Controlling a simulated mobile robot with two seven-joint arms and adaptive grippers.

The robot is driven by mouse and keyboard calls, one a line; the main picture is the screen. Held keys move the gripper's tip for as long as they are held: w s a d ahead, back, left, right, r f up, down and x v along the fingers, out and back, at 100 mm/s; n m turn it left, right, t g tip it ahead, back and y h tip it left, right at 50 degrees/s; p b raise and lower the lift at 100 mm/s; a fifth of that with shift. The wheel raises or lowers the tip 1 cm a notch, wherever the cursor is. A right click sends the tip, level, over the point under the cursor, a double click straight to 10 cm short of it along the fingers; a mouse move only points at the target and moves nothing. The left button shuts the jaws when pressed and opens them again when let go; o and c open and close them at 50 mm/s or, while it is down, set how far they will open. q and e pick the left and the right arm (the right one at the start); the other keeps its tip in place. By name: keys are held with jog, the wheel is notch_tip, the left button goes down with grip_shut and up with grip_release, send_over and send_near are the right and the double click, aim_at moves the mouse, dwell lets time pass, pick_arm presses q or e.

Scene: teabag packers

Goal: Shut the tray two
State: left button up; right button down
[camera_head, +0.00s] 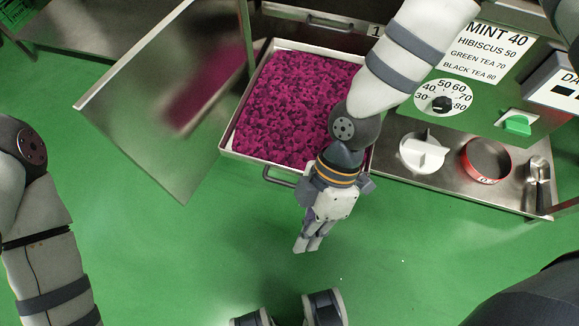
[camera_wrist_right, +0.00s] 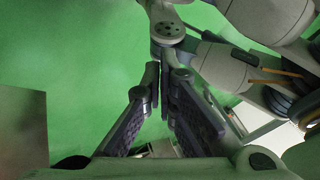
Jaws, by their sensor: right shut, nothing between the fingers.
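A metal tray (camera_head: 244,157) filled with dark purple-pink grains (camera_head: 290,100) is pulled out in the head view. Its number does not show. Its bar handle (camera_head: 277,178) is on the front wall, partly hidden by my right arm. My right gripper (camera_head: 308,246) hangs in front of the tray's front right part, over the green floor, pointing away from the tray. It is shut and empty. The right wrist view shows its fingers (camera_wrist_right: 165,95) together. My left arm comes in at the left; its gripper is out of view.
A closed drawer front (camera_head: 325,22) with a handle and a "1" label is behind the tray. An open metal door panel (camera_head: 165,110) stands to the left. Floor in front is clear.

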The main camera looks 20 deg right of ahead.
jog(key=w+d+r+n+t+h+b, duration=0.1)
jog(key=w+r+n, duration=0.1)
jog(key=w+n, duration=0.4)
jog(key=w+d+r+n+t+h+b, duration=0.1)
jog(key=w+d+r+n, duration=0.1)
jog(key=w+n, duration=0.4)
jog(key=shift+m, duration=0.5)
jog(key=f, duration=0.3)
jog(key=f+b, duration=0.1)
jog(key=f, duration=0.2)
jog(key=w+f, duration=0.1)
jog(key=f, duration=0.1)
jog(key=shift+a+f, duration=0.15)
jog(key=shift+f, duration=0.25)
pick_arm(q)
jog(key=shift+g, duration=0.6)
jog(key=x, duration=0.5)
jog(key=shift+s+f, duration=0.25)
pick_arm(e)
jog(key=shift+w+d, duration=0.25)
pick_arm(q)
jog(key=shift+b, duration=0.3)
pick_arm(e)
jog(key=shift+w, duration=0.1)
